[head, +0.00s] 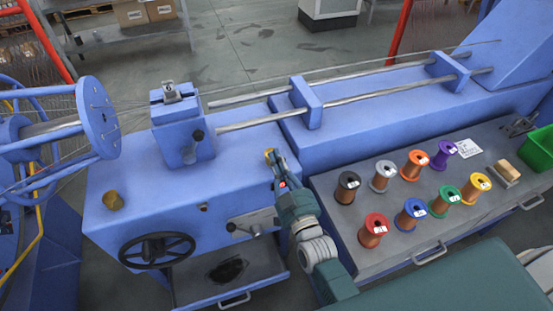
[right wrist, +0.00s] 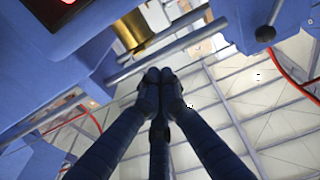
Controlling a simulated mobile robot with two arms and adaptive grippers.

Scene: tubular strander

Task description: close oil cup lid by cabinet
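A small brass oil cup (head: 269,153) stands on the blue machine top (head: 237,150), by the bench with the spools. My right gripper (head: 273,162) is right at this cup and hides part of it, so I cannot tell how its lid stands. In the right wrist view the brass cylinder (right wrist: 133,30) shows beyond my fingertips (right wrist: 157,76). The fingers are drawn together with nothing seen between them. Whether they touch the cup is unclear. A second brass cup (head: 113,201) sits at the machine's left front corner. My left gripper is out of view.
A black handwheel (head: 157,250) is on the machine front. Steel rods (head: 262,119) run behind my right gripper. To the right, a grey bench (head: 385,255) carries several colored spools and a green bin (head: 540,148). The machine top between the two cups is mostly clear.

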